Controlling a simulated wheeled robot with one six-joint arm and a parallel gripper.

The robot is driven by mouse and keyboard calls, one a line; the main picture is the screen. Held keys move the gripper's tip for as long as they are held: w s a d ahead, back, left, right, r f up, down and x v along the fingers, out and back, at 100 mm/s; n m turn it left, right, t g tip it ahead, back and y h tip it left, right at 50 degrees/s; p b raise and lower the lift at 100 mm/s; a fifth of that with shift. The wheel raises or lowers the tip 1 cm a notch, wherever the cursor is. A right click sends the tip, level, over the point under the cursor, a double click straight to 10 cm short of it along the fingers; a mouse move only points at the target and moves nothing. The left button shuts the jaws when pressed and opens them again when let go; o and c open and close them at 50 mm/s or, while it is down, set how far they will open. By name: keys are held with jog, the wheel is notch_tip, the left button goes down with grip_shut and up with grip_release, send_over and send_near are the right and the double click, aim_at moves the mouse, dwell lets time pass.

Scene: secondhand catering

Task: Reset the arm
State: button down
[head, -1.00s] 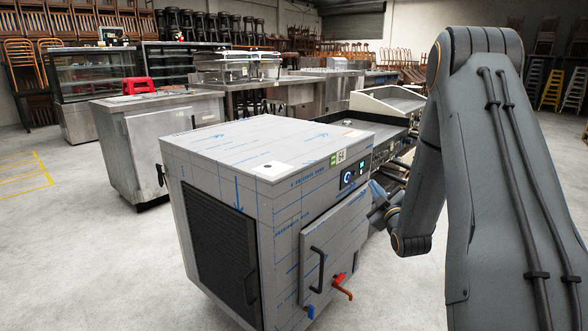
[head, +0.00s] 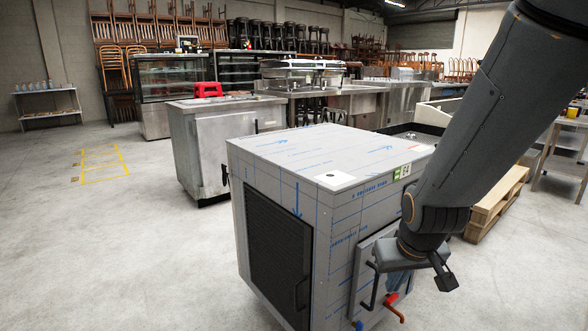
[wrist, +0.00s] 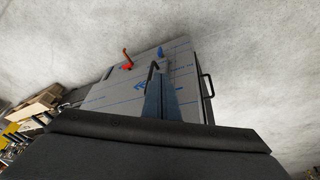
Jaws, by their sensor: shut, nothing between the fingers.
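My arm comes in from the upper right of the head view and bends down in front of the box-shaped steel unit (head: 330,160). My gripper (head: 396,280), bluish and small, points down below the wrist near the unit's front door and is partly hidden. In the wrist view my gripper (wrist: 154,68) is shut and empty, with the unit's film-covered face (wrist: 125,95) behind it. I cannot tell whether it touches the unit.
The unit has a dark door handle (head: 371,287) and a red-handled valve (head: 392,300). A steel cabinet (head: 205,150) with a red item stands behind it. Wooden pallets (head: 497,200) lie at right. The grey floor (head: 120,240) at left is open.

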jog(key=s+a+r+n+g, duration=0.1)
jog(key=s+a+r, duration=0.25)
jog(key=s, duration=0.25)
jog(key=s+a+r+g+y, duration=0.1)
jog(key=s+a+r+g, duration=0.1)
jog(key=s+a, duration=0.25)
jog(key=s+a+r+n+g, duration=0.1)
jog(key=s+a+r, duration=0.25)
jog(key=s, duration=0.35)
jog(key=d+r+m+p, duration=0.2)
jog(key=d+r+p, duration=0.7)
jog(key=p, duration=1)
jog(key=shift+w+r+m+h, duration=0.2)
jog(key=shift+r+m+h, duration=0.1)
jog(key=shift+r+m, duration=0.15)
jog(key=shift+d, duration=0.15)
